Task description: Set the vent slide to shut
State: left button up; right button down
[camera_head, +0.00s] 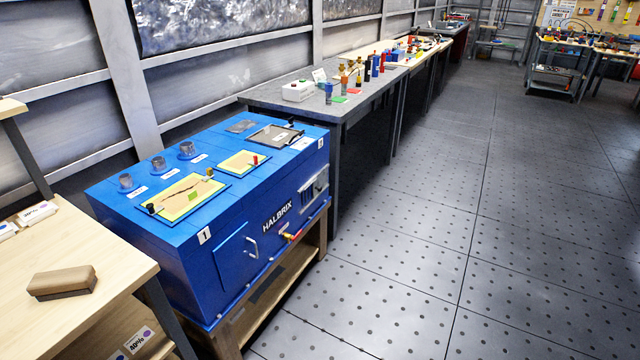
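A blue HALBRIX cabinet (175,268) stands on a wooden stand at the centre left. A grey metal fitting (314,188) at the right end of its front face looks like the vent slide. It is too small to tell whether the slide is open or shut. The front also has a door with a pale handle (251,247) and a small red and yellow lever (291,236). Neither of my grippers is in view.
The cabinet top carries yellow panels (182,196), round grey ports and a dark framed panel (275,136). A wooden table with a brown block (62,282) is at the left. A grey bench (345,105) with small objects stands behind. The floor at right is clear.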

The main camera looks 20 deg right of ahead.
aim_at(321, 181)
jog(key=i+l, duration=0.2)
jog(key=l, duration=0.15)
jog(key=i+l+u, duration=0.15)
jog(key=i+l, duration=0.25)
jog(key=l, duration=0.25)
jog(key=i+l+u, duration=0.1)
jog(key=l, duration=0.3)
jog(key=i+l+u, duration=0.1)
jog(key=i+l, duration=0.3)
jog(key=l, duration=0.35)
jog(key=i+l+u, duration=0.1)
jog(key=l, duration=0.25)
jog(key=i+l+u, duration=0.1)
jog(key=l, duration=0.3)
jog(key=i, duration=0.1)
